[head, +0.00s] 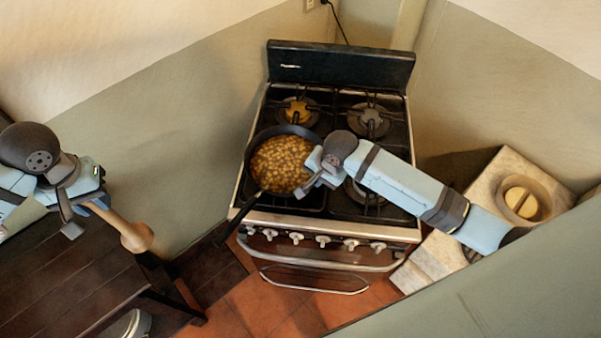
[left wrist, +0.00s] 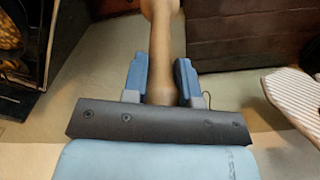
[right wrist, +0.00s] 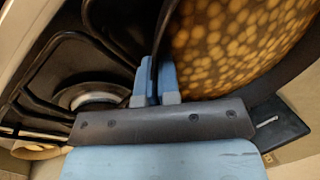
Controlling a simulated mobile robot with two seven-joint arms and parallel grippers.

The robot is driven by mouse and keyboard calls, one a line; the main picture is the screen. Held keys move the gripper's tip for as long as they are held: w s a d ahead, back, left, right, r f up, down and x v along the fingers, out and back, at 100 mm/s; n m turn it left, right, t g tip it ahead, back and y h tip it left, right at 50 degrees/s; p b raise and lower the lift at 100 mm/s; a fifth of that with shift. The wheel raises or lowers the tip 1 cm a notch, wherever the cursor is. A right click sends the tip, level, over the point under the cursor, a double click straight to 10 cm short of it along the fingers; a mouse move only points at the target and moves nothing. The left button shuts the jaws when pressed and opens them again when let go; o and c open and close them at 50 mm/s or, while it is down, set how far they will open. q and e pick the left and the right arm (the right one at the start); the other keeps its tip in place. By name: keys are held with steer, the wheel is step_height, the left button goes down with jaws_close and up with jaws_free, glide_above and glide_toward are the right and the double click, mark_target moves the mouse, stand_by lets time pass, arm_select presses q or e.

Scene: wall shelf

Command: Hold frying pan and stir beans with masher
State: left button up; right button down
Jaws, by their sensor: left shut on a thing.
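The black frying pan (head: 247,206) sits on the left side of the stove, with its handle toward the front left. Brown and yellow beans (head: 280,166) fill it. My right gripper (head: 309,180) is at the pan's right rim. In the right wrist view its fingers (right wrist: 156,78) are close together, with the thin dark rim between them. My left gripper (head: 88,210) is shut on the wooden masher (head: 135,237), well left of the stove and away from the pan. In the left wrist view the masher (left wrist: 163,45) stands between the fingers; its far end is cut off.
The stove (head: 340,61) has other burners clear and knobs along its front. A dark wooden table (head: 70,285) is below my left gripper. A stone block with a round basin (head: 523,200) stands at the right. Open tiled floor (head: 265,300) lies before the stove.

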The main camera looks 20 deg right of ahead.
stand_by(0.3)
arm_select(q)
steer(key=w+d+r, duration=0.2)
steer(key=w+d, duration=0.2)
steer(key=d, duration=0.6)
steer(key=w+d+r, duration=0.1)
steer(key=w+d, duration=0.3)
steer(key=d, duration=0.6)
steer(key=d+r, duration=0.3)
steer(key=d, duration=0.6)
steer(key=d+r+h, duration=0.1)
steer(key=d+r, duration=0.2)
steer(key=d, duration=0.6)
steer(key=shift+s, duration=0.3)
steer(key=shift+d+r+t, duration=0.1)
steer(key=shift+t, duration=0.2)
step_height(320, 180, down, 9)
steer(key=shift+f, duration=0.2)
